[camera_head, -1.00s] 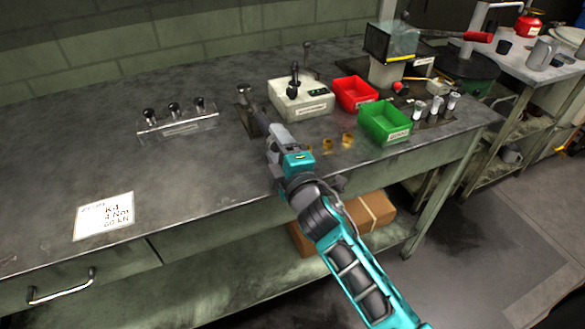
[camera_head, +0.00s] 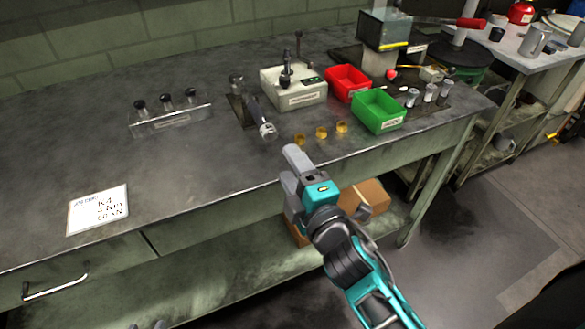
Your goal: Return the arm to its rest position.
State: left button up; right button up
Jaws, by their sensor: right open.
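My right gripper (camera_head: 288,168) is open and empty, in front of the bench's front edge. Its teal and dark arm comes in from the lower right. A grey tool with a round, pale end (camera_head: 265,124) lies on the bench (camera_head: 200,170) beside a dark plate (camera_head: 241,112), just beyond the gripper and apart from it. Two small grey shapes at the bottom edge, which may be my left gripper's fingertips (camera_head: 147,326), barely show; the rest of that arm is out of view.
Several brass pieces (camera_head: 321,133) stand near the bench's front edge. Behind them are a white device (camera_head: 293,97), a red bin (camera_head: 348,82) and a green bin (camera_head: 378,110). A clear rack (camera_head: 172,121) and a white card (camera_head: 98,210) lie left.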

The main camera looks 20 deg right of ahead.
jog(key=shift+f, duration=0.1)
jog(key=s+f+m+g, duration=0.3)
jog(key=s+f+m, duration=0.3)
jog(key=f+m, duration=0.1)
jog(key=s+d+f+m+g+y+p, duration=0.1)
jog(key=s+f+m+g, duration=0.3)
jog(key=f, duration=0.6)
jog(key=s+m, duration=0.2)
jog(key=m, duration=0.1)
jog(key=shift+d+f, duration=0.15)
jog(key=shift+f, duration=0.1)
